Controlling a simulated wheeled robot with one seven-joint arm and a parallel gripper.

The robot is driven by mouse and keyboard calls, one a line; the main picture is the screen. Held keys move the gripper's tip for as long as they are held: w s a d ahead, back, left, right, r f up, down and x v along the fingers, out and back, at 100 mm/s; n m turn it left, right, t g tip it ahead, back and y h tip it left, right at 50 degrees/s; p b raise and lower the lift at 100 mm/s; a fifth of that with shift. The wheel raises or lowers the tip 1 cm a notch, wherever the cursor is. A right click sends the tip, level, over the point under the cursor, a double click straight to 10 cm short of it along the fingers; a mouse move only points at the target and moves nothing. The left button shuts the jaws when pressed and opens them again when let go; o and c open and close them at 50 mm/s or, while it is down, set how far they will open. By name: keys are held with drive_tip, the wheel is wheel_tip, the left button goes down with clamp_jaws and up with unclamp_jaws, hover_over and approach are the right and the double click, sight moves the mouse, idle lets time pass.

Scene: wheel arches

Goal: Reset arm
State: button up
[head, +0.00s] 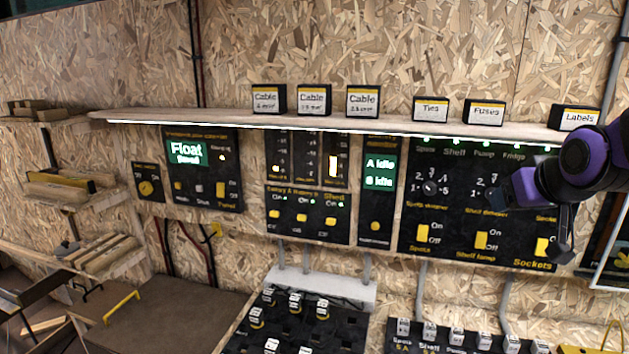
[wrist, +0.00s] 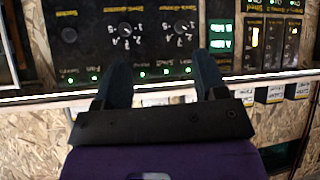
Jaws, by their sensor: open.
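My gripper (head: 527,195) is at the right of the head view, in front of the right end of the large black control panel (head: 450,220), with my purple arm behind it. In the wrist view my gripper (wrist: 162,75) shows two dark fingers spread apart with nothing between them. The control panel (wrist: 155,55) appears upside down there, beyond the fingertips. I cannot tell the exact gap to the panel. In the head view my gripper and arm hide part of the panel's right side, near the Sockets switch (head: 542,246).
A wooden shelf (head: 330,124) with a lit front edge runs above the panels and carries several labelled boxes, including Labels (head: 578,117) close to my arm. Below stand black trays of small labelled parts (head: 290,325). Side shelves (head: 75,190) hold wood pieces at left.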

drive_tip(key=s+a+r+g, duration=0.1)
drive_tip(key=s+a+g, duration=0.1)
drive_tip(key=s, duration=0.7)
drive_tip(key=s+a+r+g, duration=0.1)
drive_tip(key=s+a+g, duration=0.1)
drive_tip(key=s, duration=0.8)
drive_tip(key=shift+a+g+y, duration=0.3)
drive_tip(key=shift+a+y, duration=0.1)
drive_tip(key=shift+a, duration=0.05)
